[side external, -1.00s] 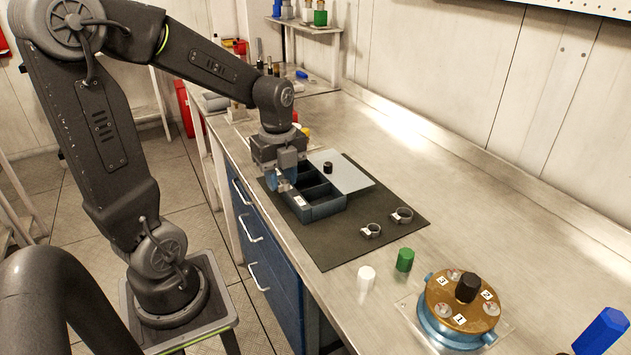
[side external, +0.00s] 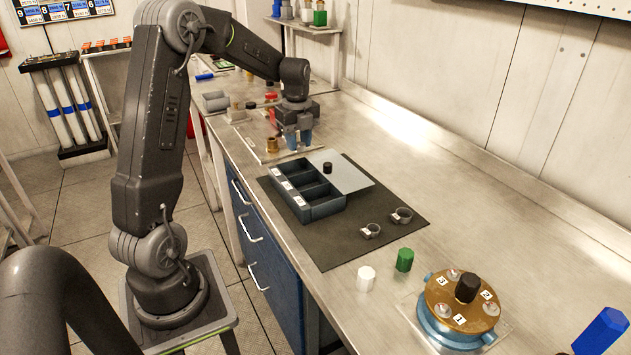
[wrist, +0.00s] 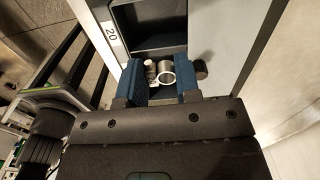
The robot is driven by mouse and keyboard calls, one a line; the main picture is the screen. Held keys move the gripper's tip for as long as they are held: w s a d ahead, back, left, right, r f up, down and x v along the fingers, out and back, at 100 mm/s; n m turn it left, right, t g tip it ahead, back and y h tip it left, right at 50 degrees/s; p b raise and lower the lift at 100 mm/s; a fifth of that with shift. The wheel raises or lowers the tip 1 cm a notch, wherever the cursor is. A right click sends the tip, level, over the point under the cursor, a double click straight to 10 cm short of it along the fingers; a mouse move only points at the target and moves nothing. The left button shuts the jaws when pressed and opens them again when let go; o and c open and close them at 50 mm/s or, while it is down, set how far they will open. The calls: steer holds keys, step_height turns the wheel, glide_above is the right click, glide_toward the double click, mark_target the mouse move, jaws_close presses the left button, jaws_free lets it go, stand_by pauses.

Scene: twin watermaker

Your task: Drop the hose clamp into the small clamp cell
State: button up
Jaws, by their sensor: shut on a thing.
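My gripper (side external: 298,143) is beyond the far end of the compartment box (side external: 325,208), above the bench in the side view. In the wrist view my gripper (wrist: 161,74) has its blue fingers on either side of a silver ring-shaped hose clamp (wrist: 168,83) with a screw housing on its left, and is shut on it. The fingers hide the clamp in the side view. The box has several open cells with white labels on its left wall. In the wrist view one dark cell (wrist: 165,25) lies ahead of the fingers, near a label reading 20 (wrist: 112,30).
A grey lid (side external: 349,179) with a black knob (side external: 327,168) lies beside the box. Two other clamps (side external: 371,231) (side external: 401,215) lie on the dark mat (side external: 345,245). White (side external: 366,279) and green (side external: 404,260) caps and a round brass-topped unit (side external: 461,303) stand nearer. A brass fitting (side external: 272,146) stands near my gripper.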

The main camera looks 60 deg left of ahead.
steer(key=shift+f, duration=2.7)
steer(key=o, duration=1)
steer(key=shift+c, duration=0.2)
step_height(320, 180, up, 14)
steer(key=shift+d, duration=0.1)
